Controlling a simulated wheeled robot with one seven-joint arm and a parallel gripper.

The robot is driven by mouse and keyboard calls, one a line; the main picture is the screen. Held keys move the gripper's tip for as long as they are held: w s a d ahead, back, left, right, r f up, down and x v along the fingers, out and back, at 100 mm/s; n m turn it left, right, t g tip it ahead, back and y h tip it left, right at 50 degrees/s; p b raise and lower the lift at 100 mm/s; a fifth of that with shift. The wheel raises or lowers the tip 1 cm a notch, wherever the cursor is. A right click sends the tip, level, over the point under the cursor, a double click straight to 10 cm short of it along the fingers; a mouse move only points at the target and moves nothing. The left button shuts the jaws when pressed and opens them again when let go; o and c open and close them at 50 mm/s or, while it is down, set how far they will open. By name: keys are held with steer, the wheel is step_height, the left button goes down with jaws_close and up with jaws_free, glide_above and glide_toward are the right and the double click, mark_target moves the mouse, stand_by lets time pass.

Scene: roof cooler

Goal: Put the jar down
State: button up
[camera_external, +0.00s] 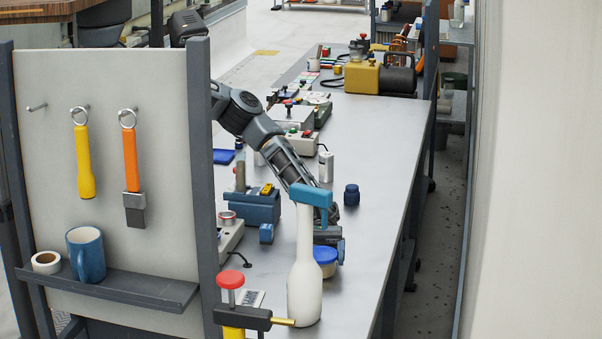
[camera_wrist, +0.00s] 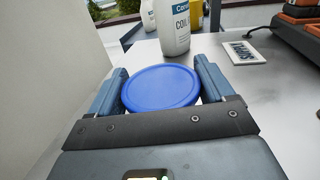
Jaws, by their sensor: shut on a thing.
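The jar is squat and pale with a blue lid (camera_external: 324,254). In the wrist view its round blue lid (camera_wrist: 160,87) fills the space between the two fingers. My gripper (camera_external: 329,243) is shut on the jar, with one finger on each side; its fingers also show in the wrist view (camera_wrist: 162,84). The jar is low over the grey bench (camera_external: 375,255), behind a tall white bottle. The bottle partly hides it, and I cannot tell whether its base touches the bench.
The white bottle (camera_external: 305,285) with a blue top stands close in front of the jar; it also shows in the wrist view (camera_wrist: 172,30). A dark blue container (camera_external: 351,195) stands behind my gripper. A blue vise (camera_external: 255,207) is to the left. The bench's right side is clear.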

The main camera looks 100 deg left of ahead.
mark_target(321, 247)
steer(key=shift+f, duration=0.2)
steer(key=o, duration=1.1)
steer(key=shift+r, duration=0.15)
steer(key=shift+a+r, duration=0.1)
steer(key=shift+a, duration=0.1)
steer(key=shift+s+a+b, duration=0.25)
steer(key=shift+a, duration=0.9)
steer(key=shift+s+a+b, duration=0.25)
steer(key=shift+a, duration=0.9)
steer(key=shift+s+a+b, duration=0.25)
steer(key=shift+a, duration=0.9)
